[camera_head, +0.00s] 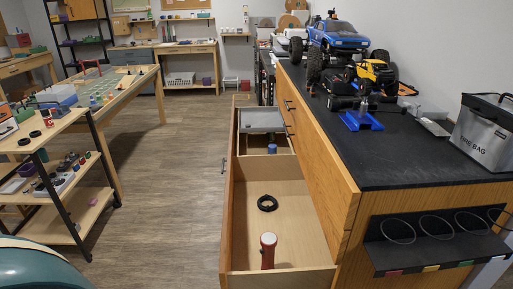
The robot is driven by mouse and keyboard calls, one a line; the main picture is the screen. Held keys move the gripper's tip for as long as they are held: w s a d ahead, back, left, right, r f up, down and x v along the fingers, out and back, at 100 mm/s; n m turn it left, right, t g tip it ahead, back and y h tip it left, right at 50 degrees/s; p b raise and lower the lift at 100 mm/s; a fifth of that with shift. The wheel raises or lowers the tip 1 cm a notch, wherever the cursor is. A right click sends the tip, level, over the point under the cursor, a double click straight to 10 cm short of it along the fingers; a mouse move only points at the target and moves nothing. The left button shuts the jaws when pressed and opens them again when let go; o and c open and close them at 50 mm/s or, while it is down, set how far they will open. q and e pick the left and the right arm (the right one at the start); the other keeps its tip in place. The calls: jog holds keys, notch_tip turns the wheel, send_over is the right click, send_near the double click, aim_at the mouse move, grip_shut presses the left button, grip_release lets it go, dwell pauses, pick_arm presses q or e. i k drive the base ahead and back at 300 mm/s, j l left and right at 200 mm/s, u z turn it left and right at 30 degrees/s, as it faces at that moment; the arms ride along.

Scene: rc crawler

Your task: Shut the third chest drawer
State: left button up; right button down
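A wooden chest (334,187) with a black top stands at the right. One long drawer (226,215) below its upper fronts is pulled out to the left, and its dark handle (223,165) shows on the outer side of the front. I cannot tell from this view which number in the chest this drawer is. In it are a black ring (267,203), a red and white upright object (267,250), a blue item (271,149) and a grey tray (262,120) at the far end. The upper front with two dark handles looks closed. Neither of my grippers is in view.
On the chest top are a blue truck (338,36), a yellow crawler (377,74), a blue stand (360,120) and a silver bag (486,132). A black ring holder (437,240) is on the near end. A shelf cart (62,190) stands left. The floor between is clear.

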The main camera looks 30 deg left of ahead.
aim_at(303, 258)
jog(key=k+j+u, duration=0.15)
jog(key=j, duration=0.5)
jog(key=k+j+u, duration=0.2)
jog(key=j, duration=0.4)
jog(key=j+u, duration=0.15)
jog(key=j, duration=0.5)
jog(key=i, duration=0.05)
